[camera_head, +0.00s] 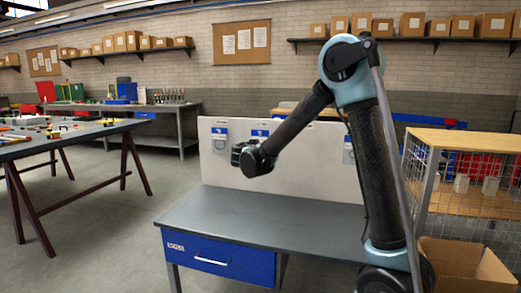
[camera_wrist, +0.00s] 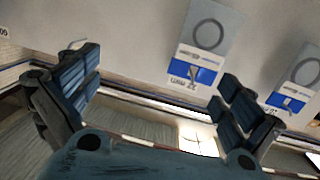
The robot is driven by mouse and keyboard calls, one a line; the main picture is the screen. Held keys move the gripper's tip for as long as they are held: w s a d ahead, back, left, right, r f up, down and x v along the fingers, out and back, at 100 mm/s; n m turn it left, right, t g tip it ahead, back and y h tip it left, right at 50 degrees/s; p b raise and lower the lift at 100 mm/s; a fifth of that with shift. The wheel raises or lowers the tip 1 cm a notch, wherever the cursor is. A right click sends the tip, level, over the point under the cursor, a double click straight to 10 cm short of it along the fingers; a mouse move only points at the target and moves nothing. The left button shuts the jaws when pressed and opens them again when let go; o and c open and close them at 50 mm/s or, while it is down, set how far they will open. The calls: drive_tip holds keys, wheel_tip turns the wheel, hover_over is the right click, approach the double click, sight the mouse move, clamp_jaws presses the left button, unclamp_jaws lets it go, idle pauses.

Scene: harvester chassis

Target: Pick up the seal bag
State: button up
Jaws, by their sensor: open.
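Clear bags, each with a dark ring and a blue-and-white label, hang on the upright pale panel. In the head view one bag (camera_head: 220,138) hangs left of my gripper (camera_head: 241,154), one shows partly behind it, and another (camera_head: 348,150) is partly hidden by my arm. In the wrist view one bag (camera_wrist: 204,45) is near the middle top and another (camera_wrist: 300,80) is at the right edge. My gripper (camera_wrist: 155,95) is open and empty, its fingers spread before the panel. The nearer bag lies above and between the fingers in the picture, apart from them. I cannot tell which bag is meant.
The pale panel (camera_head: 310,178) stands behind a grey bench (camera_head: 260,222) with a blue drawer (camera_head: 218,260). An open cardboard box (camera_head: 465,268) and a wire-mesh cage with a wooden top (camera_head: 470,138) are at the right. A table with parts (camera_head: 70,135) stands at the left.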

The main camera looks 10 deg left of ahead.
drive_tip(key=a+t+y, duration=0.1)
drive_tip(key=a, duration=0.6)
drive_tip(key=shift+w+d+r, duration=0.1)
drive_tip(key=shift+w+d, duration=0.15)
drive_tip(key=shift+w, duration=2.45)
drive_tip(key=shift+w+d+r, duration=0.1)
drive_tip(key=shift+w+d, duration=0.1)
drive_tip(key=shift+w, duration=2.55)
drive_tip(key=shift+w+d, duration=0.25)
drive_tip(key=shift+w, duration=2.45)
drive_tip(key=c, duration=0.9)
